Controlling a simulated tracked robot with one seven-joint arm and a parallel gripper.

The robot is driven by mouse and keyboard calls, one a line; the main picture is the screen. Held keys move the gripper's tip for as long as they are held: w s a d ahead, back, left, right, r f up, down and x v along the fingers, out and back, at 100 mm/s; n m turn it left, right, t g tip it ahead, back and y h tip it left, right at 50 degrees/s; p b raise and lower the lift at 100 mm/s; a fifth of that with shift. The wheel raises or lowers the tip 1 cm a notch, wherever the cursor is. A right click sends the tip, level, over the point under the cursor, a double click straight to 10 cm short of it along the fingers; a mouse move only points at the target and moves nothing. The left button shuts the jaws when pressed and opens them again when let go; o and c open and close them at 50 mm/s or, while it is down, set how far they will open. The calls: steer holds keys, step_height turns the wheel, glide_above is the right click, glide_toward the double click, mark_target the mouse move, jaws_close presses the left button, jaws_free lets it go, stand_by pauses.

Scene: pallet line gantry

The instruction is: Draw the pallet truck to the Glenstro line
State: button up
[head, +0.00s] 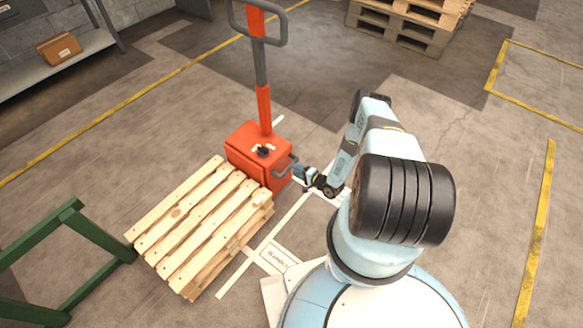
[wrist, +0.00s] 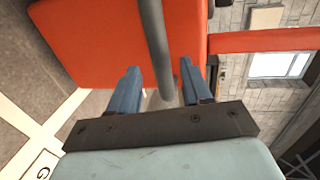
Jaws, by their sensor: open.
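The orange-red pallet truck (head: 258,152) stands left of centre in the head view, its tall handle (head: 261,62) upright. A wooden pallet (head: 195,222) lies in front of it, over where its forks would be; the forks are hidden. A grey bar (wrist: 153,42) sticks out from the truck's orange body (wrist: 105,45) in the wrist view. My gripper (head: 300,172) is at the truck's right side. Its blue fingers (wrist: 158,85) are open, one on each side of the bar, with visible gaps.
White floor lines (head: 262,245) run beside the truck, with a label plate (head: 275,258) too small to read. A wrist-view label (wrist: 42,164) shows a letter like G. A green frame (head: 75,245) stands left of the pallet. Stacked pallets (head: 405,25) are behind. Right floor is clear.

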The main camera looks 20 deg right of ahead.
steer(key=shift+x, duration=2.35)
steer(key=shift+c, duration=0.2)
jaws_close()
